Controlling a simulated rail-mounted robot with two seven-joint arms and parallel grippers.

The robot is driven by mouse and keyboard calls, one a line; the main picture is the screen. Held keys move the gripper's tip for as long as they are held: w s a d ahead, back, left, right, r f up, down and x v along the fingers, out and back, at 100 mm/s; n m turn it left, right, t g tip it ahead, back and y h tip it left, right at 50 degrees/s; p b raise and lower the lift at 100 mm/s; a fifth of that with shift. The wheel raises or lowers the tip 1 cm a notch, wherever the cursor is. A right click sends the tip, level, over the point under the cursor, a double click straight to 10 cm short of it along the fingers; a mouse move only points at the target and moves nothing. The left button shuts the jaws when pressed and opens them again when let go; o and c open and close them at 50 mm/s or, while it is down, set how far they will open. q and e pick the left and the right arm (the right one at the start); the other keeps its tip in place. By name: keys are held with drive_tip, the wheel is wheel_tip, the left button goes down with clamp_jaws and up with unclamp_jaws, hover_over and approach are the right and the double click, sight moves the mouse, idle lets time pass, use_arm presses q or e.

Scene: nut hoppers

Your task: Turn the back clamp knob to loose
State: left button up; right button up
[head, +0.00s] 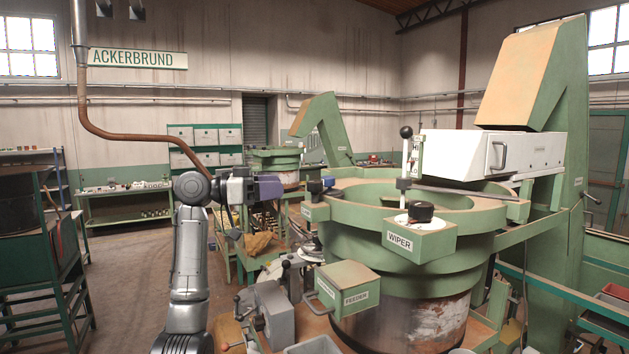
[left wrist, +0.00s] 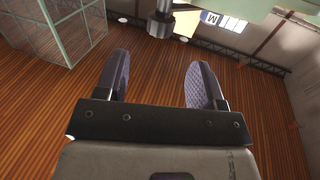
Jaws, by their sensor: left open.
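My left gripper (head: 270,187) is raised at the left of the big green bowl hopper (head: 385,200), its purple fingers pointing right. A small dark knob (head: 314,187) with a blue part beside it sits at the bowl's left rim, a short way right of the fingertips and apart from them. I cannot tell for certain whether it is the back clamp knob. In the left wrist view the two fingers (left wrist: 160,82) are wide apart with nothing between them. A dark grey cylindrical part (left wrist: 162,22) shows beyond them at the top. My right gripper is not in view.
The green WIPER box (head: 420,240) with a black knob and the FEEDER box (head: 347,289) stand at the bowl's front. A white housing (head: 490,153) hangs over its right side. Grey clamp-like parts (head: 275,312) crowd the lower middle. Open floor (head: 125,275) lies left.

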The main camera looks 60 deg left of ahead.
sight(315, 181)
use_arm(q)
drive_tip(key=p+x, duration=0.3)
drive_tip(key=x, duration=0.5)
drive_tip(key=shift+w+r, duration=0.1)
drive_tip(key=shift+x, duration=0.75)
drive_tip(key=c, duration=0.5)
clamp_jaws()
